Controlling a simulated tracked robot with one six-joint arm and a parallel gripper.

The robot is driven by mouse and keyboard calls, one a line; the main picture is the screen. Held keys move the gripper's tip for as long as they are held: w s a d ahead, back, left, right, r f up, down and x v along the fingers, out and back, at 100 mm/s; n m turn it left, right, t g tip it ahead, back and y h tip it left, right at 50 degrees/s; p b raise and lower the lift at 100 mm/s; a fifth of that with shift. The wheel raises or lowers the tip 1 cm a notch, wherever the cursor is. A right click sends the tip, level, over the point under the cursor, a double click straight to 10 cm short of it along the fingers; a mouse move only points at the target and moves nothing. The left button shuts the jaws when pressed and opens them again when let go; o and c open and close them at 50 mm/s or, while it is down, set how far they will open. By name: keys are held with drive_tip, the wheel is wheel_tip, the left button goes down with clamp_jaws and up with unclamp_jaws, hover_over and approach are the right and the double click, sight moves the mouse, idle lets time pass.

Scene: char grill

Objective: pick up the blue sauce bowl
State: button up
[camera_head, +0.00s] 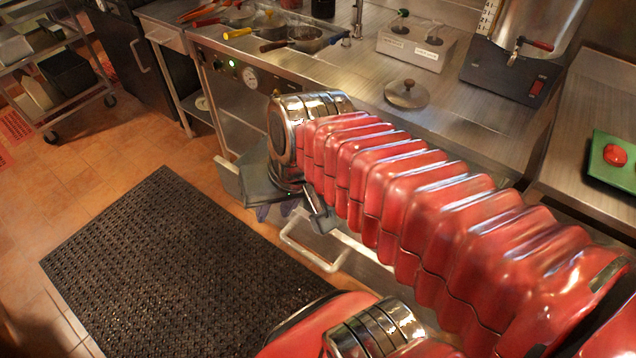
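I cannot make out a blue sauce bowl for certain in the head view. My gripper (273,200) is at the end of my red ribbed arm, in front of the counter's front side and above the floor near the black mat. Its two grey fingers stand wide apart, one to the left and one to the right. Small dark blue patches (264,212) show just below it. I cannot tell whether they are part of the gripper or something behind it. The gripper's far side and the space under it are partly hidden.
The steel counter (372,118) holds a round lid (407,94), a container block (416,45), a black-based machine (510,72) and pans in a well (292,37). A green tray (611,180) with a red item is at right. A black mat (165,270) covers open floor.

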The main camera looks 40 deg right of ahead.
drive_tip(key=w+d+f+m+t+y, duration=0.1)
drive_tip(key=w+d+f+m+y, duration=0.3)
drive_tip(key=m, duration=0.5)
drive_tip(key=w+d+f+m+t+y, duration=0.1)
drive_tip(key=w+d+f+m+y, duration=0.15)
drive_tip(key=f+m, duration=0.55)
drive_tip(key=s+d+f+m+t+h, duration=0.1)
drive_tip(key=d+f+m+t+h, duration=0.2)
drive_tip(key=d+m, duration=0.7)
drive_tip(key=s+d+f+m+t+h, duration=0.2)
drive_tip(key=d+f+m+t+h, duration=0.2)
drive_tip(key=d+m, duration=0.7)
drive_tip(key=shift+f+t, duration=0.5)
drive_tip(key=shift+f, duration=0.2)
drive_tip(key=shift+s+d, duration=0.1)
drive_tip(key=x, duration=0.8)
drive_tip(key=shift+f, duration=0.1)
drive_tip(key=shift+w, duration=0.25)
